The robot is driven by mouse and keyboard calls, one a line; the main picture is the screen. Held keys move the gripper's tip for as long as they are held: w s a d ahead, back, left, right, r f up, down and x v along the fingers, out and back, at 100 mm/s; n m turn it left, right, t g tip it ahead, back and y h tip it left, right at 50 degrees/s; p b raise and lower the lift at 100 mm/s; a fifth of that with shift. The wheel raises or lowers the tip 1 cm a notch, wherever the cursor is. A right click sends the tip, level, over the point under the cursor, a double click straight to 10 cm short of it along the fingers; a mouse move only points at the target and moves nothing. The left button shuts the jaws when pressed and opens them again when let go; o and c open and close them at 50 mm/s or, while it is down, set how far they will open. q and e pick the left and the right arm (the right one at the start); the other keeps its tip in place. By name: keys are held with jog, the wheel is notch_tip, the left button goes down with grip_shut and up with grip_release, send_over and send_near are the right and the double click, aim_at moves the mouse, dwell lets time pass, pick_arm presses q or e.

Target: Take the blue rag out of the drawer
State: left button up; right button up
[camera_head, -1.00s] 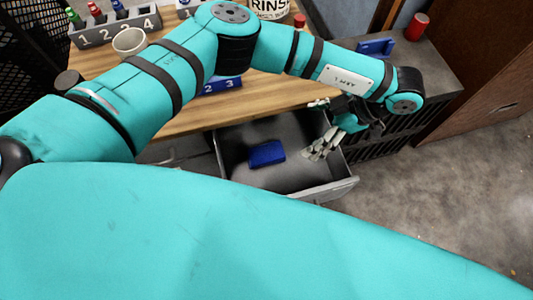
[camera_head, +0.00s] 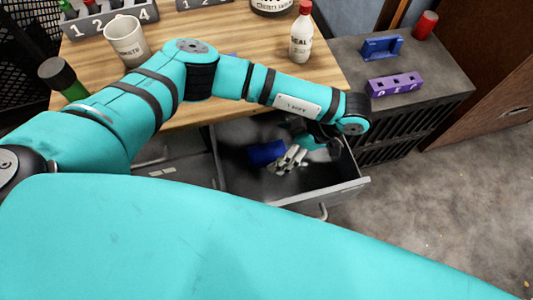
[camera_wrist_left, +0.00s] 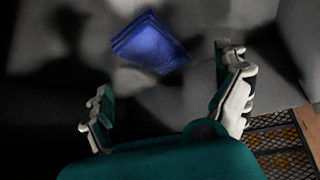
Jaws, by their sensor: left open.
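The blue rag (camera_head: 266,153) lies folded on the floor of the open grey drawer (camera_head: 330,194). In the left wrist view the rag (camera_wrist_left: 150,42) is ahead of the fingers, above the gap between them. My left gripper (camera_head: 289,159) is inside the drawer, just right of the rag. In the left wrist view the left gripper (camera_wrist_left: 168,98) has its fingers spread wide with nothing between them. It looks close to the rag but apart from it. My right gripper is not in view.
The wooden worktop (camera_head: 190,113) overhangs the drawer's back. A purple holder (camera_head: 395,85) sits on the dark cabinet at right.

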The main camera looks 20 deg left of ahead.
aim_at(267, 151)
pick_arm(q)
jog(key=x, duration=0.1)
jog(key=b+x, duration=0.1)
jog(key=x, duration=0.1)
jog(key=b+x, duration=0.1)
jog(key=x, duration=0.1)
jog(key=shift+w+d+f, duration=0.1)
jog(key=shift+w+f, duration=0.05)
jog(key=shift+w, duration=0.15)
jog(key=shift+f, duration=0.1)
jog(key=c, duration=1.1)
jog(key=shift+c, duration=0.2)
